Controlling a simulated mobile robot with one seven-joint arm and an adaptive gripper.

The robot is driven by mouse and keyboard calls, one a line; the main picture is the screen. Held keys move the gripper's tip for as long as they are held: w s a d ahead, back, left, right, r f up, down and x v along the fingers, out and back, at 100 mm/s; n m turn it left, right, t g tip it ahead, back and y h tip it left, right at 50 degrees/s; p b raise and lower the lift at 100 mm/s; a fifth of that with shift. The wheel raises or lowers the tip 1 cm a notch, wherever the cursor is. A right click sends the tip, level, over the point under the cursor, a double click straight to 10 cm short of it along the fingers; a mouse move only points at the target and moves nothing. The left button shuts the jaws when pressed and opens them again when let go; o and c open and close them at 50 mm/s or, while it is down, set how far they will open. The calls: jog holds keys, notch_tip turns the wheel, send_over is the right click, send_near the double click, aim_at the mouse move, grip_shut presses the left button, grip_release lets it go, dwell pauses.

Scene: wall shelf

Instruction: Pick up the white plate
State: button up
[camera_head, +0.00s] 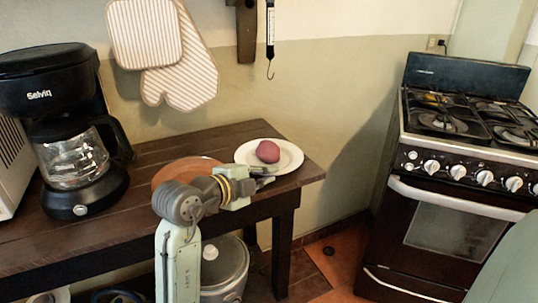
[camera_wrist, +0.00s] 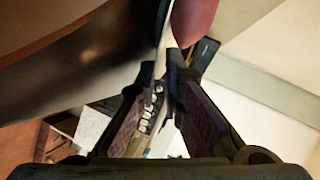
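The white plate (camera_head: 288,161) lies at the right end of the dark wooden table, with a dark pink, rounded object (camera_head: 267,151) on it. My gripper (camera_head: 268,175) is at the plate's front-left edge. In the wrist view, my gripper (camera_wrist: 178,68) has its two fingers spread apart. The plate shows nearly edge-on as a thin pale strip (camera_wrist: 167,32), running down to the space between the fingertips. The pink object (camera_wrist: 194,20) is just right of the strip. I cannot tell whether either finger touches the rim.
A brown round board or dish (camera_head: 180,172) lies left of the plate, partly behind my arm. A black coffee maker (camera_head: 70,130) stands on the table's left. Striped oven mitts (camera_head: 182,75) and a hook scale (camera_head: 270,40) hang above. A stove (camera_head: 450,170) stands right, beyond a gap.

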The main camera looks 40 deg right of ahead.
jog(key=shift+d+f, duration=0.15)
jog(key=shift+d, duration=0.25)
jog(key=shift+c, duration=0.3)
grip_shut()
